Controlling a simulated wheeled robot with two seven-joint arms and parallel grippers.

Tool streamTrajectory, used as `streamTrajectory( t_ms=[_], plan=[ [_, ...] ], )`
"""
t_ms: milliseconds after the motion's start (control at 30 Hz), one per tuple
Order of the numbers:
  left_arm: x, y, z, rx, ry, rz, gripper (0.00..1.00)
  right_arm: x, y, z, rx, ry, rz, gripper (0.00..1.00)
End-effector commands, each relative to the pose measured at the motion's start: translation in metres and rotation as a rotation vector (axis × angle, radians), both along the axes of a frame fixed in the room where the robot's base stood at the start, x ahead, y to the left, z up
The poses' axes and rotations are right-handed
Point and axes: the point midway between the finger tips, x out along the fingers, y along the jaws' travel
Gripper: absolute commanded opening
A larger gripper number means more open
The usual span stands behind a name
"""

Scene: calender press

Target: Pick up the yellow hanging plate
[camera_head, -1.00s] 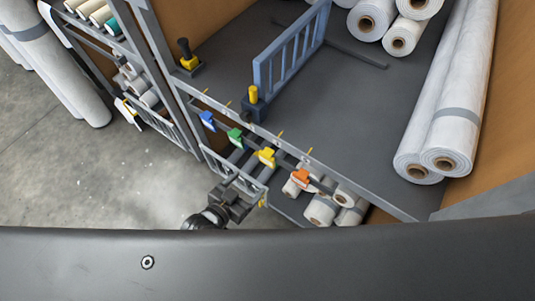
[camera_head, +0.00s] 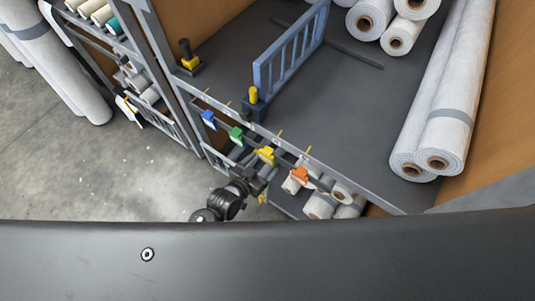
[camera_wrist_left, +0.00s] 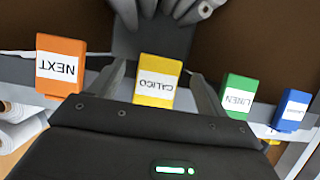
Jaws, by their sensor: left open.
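The yellow hanging plate (camera_head: 266,154) hangs on the grey front rail between the green plate and the orange plate. In the left wrist view the yellow plate (camera_wrist_left: 158,80) carries a white label reading CALICO, upside down. My left gripper (camera_head: 260,168) is at the yellow plate, just in front of the rail. In the left wrist view its open fingers (camera_wrist_left: 162,88) stand on either side of the yellow plate. I cannot tell whether they touch it. My right gripper is not in view.
The orange plate (camera_wrist_left: 62,65), green plate (camera_wrist_left: 236,96) and blue plate (camera_wrist_left: 291,110) hang beside it. White rolls (camera_head: 320,205) lie below the rail. A blue rack (camera_head: 290,55) and large white rolls (camera_head: 440,120) are on the dark surface behind. The floor at left is mostly clear.

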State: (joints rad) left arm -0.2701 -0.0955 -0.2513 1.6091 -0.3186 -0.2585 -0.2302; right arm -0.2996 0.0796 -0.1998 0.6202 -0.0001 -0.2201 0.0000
Motion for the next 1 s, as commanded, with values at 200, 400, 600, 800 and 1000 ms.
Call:
streamTrajectory(
  t_ms=[200, 400, 600, 800, 1000],
  plan=[
    [0.0105, -0.0082, -0.0058, -0.001, 0.001, 0.0, 0.76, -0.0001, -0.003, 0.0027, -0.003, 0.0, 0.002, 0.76],
    [0.0103, -0.0081, -0.0061, -0.001, 0.001, 0.0, 0.75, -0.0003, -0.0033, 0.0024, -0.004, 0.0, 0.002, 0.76],
    [0.0101, -0.008, -0.006, -0.001, 0.001, 0.0, 0.49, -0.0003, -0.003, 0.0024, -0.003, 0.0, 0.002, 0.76],
    [0.0101, -0.0081, -0.0059, -0.001, 0.001, 0.0, 0.34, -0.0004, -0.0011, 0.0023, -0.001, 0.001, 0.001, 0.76],
    [0.0095, -0.0075, -0.0052, 0.0, 0.0, 0.0, 0.34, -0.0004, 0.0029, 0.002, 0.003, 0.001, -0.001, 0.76]
  ],
)
